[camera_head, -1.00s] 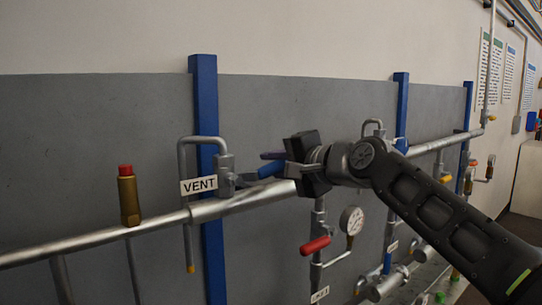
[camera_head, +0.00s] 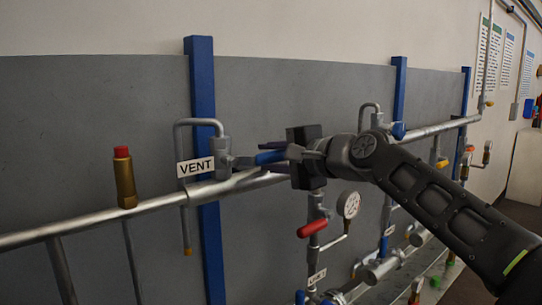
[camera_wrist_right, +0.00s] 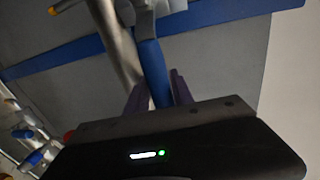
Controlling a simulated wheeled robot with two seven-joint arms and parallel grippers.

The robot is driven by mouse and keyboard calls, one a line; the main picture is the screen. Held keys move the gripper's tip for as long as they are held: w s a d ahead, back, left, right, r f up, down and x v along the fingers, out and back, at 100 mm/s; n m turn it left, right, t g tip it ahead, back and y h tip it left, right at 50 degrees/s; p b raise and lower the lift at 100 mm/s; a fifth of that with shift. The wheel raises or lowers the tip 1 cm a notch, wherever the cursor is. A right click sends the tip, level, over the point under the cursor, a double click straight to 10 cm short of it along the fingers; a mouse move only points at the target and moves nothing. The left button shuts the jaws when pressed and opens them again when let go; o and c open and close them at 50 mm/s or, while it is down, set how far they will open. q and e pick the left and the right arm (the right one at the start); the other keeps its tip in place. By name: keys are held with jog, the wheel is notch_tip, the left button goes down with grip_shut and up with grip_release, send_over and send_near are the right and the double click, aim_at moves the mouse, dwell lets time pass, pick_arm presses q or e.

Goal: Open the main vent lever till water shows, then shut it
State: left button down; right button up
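The vent lever (camera_head: 268,157) is a blue handle. It reaches right from the grey vent valve (camera_head: 222,158), beside the VENT label (camera_head: 195,167). My right gripper (camera_head: 285,153) comes in from the right with its fingers around the lever. In the right wrist view the blue lever (camera_wrist_right: 151,65) runs between the two dark fingers of the right gripper (camera_wrist_right: 158,92), which lie close against its sides. The bent vent pipe (camera_head: 184,215) ends downward in a yellowish tip, and no water shows there. My left gripper is not in view.
A long silvery pipe (camera_head: 90,223) crosses below the valve. A brass fitting with a red cap (camera_head: 124,176) stands on it at left. A red-handled valve (camera_head: 313,228) and a gauge (camera_head: 348,204) hang below my right gripper. Blue posts (camera_head: 202,90) stand against the grey panel.

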jog(key=shift+o, duration=1.3)
jog(key=shift+f, duration=0.1)
